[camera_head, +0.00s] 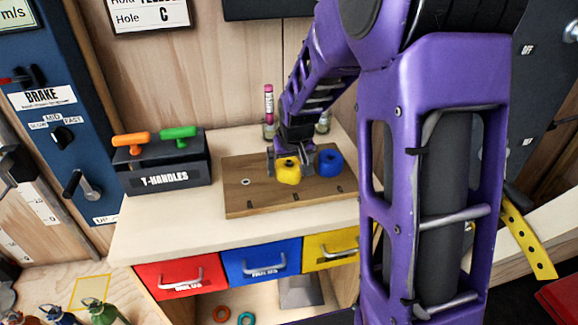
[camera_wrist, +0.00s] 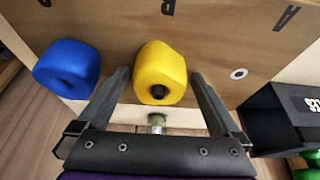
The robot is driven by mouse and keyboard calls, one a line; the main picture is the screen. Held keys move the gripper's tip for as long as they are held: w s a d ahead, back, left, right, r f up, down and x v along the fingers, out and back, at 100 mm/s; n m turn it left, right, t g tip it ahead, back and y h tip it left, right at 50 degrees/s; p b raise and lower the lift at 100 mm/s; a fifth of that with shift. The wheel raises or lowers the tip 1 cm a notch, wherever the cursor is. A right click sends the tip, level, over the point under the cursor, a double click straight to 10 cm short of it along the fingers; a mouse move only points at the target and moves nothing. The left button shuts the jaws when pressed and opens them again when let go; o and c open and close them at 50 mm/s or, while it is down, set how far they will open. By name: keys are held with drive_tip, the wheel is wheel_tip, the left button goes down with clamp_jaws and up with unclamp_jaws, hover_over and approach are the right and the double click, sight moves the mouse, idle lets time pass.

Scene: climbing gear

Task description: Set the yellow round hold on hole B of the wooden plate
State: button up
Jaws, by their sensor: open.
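The yellow round hold (camera_head: 288,172) sits on the wooden plate (camera_head: 245,203), in the middle of its row. In the wrist view the yellow hold (camera_wrist: 160,66) is in line with the letter B (camera_wrist: 168,6), and the hole under it is hidden. A dark bolt hole shows in its face. My gripper (camera_head: 284,156) is at the hold. In the wrist view my gripper (camera_wrist: 160,76) is open, one finger on each side of the hold with slight gaps.
A blue hold (camera_wrist: 67,68) sits on the plate beside the yellow one. A bare hole (camera_wrist: 238,74) lies near the letter A (camera_wrist: 287,16). The black T-handles box (camera_head: 163,166) stands left of the plate. Coloured drawers (camera_head: 262,262) are below the worktop (camera_head: 150,233).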

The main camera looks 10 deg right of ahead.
drive_tip(key=p+v, duration=0.1)
drive_tip(key=v, duration=1.1)
drive_tip(key=shift+r+p, duration=0.2)
drive_tip(key=shift+p, duration=0.15)
